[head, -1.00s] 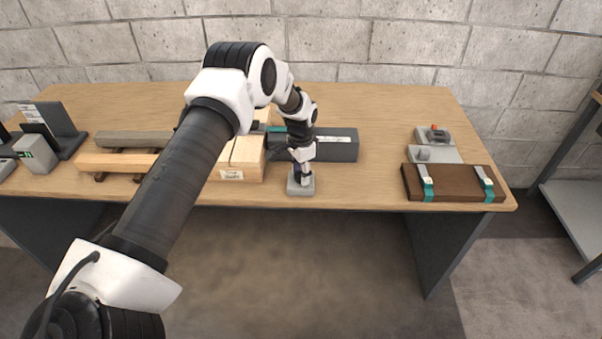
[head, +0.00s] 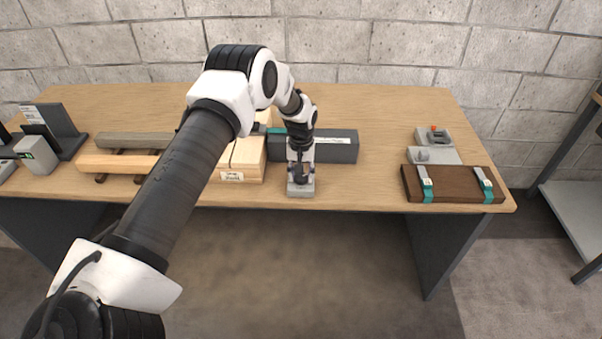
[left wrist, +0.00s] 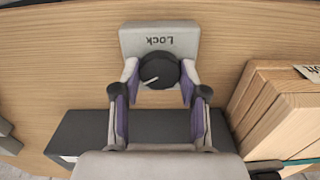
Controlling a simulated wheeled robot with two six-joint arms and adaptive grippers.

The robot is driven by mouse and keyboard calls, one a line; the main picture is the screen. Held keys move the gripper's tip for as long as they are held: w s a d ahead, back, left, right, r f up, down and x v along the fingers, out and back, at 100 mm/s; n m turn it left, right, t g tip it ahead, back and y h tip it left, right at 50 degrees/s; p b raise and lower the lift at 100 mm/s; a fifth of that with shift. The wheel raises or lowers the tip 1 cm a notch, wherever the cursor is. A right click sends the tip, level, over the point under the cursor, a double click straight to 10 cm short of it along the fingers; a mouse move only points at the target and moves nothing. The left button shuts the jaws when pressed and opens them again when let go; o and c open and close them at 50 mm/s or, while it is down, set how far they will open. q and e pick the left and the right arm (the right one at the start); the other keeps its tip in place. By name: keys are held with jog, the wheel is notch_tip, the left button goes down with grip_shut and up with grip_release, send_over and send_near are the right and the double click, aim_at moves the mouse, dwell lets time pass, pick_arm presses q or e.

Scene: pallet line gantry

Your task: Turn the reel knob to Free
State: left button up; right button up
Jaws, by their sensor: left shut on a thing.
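The reel knob (left wrist: 158,70) is a round dark knob with a white pointer line, on a light grey base plate (left wrist: 160,38). The plate carries the word "Lock", upside down in the left wrist view; no "Free" label shows. The pointer line aims left and slightly down there. My left gripper (left wrist: 160,77) is shut on the knob, with one finger on each side of it. In the head view the left gripper (head: 301,172) points down over the base (head: 300,190) at the table's front edge. My right gripper is not in view.
A long dark grey box (head: 340,147) lies just behind the knob. Pale wooden blocks (head: 246,160) stand to its left. A brown board with teal straps (head: 455,184) and grey fixtures (head: 432,155) sit at the right. The tabletop (head: 375,180) between is clear.

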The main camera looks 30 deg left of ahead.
pick_arm(q)
jog(key=n, duration=0.3)
jog(key=n+p, duration=0.1)
jog(key=n, duration=0.2)
jog(key=shift+s+f, duration=0.15)
jog(key=shift+s, duration=0.05)
jog(key=n+p, duration=0.1)
jog(key=n, duration=0.5)
dwell(0.3)
jog(key=o, duration=1.1)
jog(key=shift+o, duration=0.2)
jog(key=shift+w, duration=0.15)
